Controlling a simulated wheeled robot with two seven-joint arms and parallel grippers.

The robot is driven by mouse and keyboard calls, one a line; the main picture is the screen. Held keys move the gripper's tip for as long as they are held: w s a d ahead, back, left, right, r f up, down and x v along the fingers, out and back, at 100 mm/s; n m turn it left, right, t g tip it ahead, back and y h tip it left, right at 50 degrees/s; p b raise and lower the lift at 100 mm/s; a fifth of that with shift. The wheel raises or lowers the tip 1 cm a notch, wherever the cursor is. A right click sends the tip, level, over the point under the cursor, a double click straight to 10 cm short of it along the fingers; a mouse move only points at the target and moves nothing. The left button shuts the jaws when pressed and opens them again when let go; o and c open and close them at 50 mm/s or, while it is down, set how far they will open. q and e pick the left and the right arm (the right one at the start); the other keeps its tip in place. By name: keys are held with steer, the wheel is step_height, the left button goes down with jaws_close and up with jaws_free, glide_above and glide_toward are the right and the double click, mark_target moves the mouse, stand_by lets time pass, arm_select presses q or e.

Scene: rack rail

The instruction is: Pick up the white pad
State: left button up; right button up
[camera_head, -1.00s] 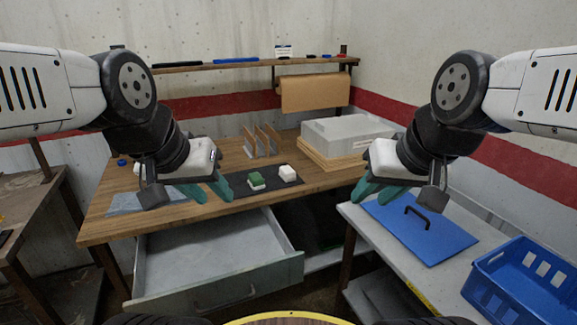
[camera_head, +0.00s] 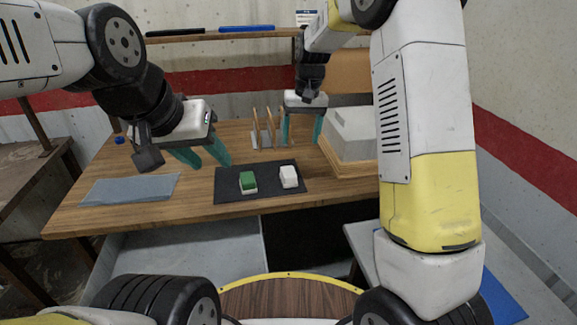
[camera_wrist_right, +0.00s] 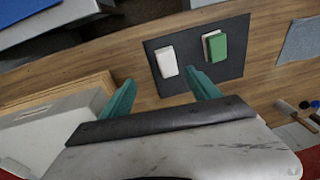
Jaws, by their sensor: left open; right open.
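The white pad (camera_head: 289,177) lies on the right part of a dark mat (camera_head: 262,194) on the wooden table. It also shows in the right wrist view (camera_wrist_right: 166,62). A green-topped pad (camera_head: 247,182) lies beside it on the left. My right gripper (camera_head: 300,142) is open and empty, fingers pointing down, above the table behind the white pad. In the right wrist view its fingertips (camera_wrist_right: 160,85) are apart, with the white pad just beyond them. My left gripper (camera_head: 205,162) is open and empty above the table, left of the mat.
Upright wooden dividers (camera_head: 262,130) stand behind the mat. A grey box (camera_head: 352,134) on wooden boards stands at the right. A grey-blue cloth (camera_head: 130,189) lies at the left. An open drawer (camera_head: 185,255) juts out below the table's front edge.

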steer(key=h, duration=0.1)
glide_above(289, 171)
steer(key=shift+n+g, duration=0.3)
steer(key=shift+g, duration=0.1)
steer(key=f, duration=0.8)
steer(key=shift+w+a, duration=0.25)
steer(key=shift+a, duration=0.05)
steer(key=f, duration=0.8)
steer(key=shift+s+d, duration=0.2)
steer(key=shift+d, duration=0.05)
steer(key=shift+c, duration=0.2)
steer(key=c, duration=1.4)
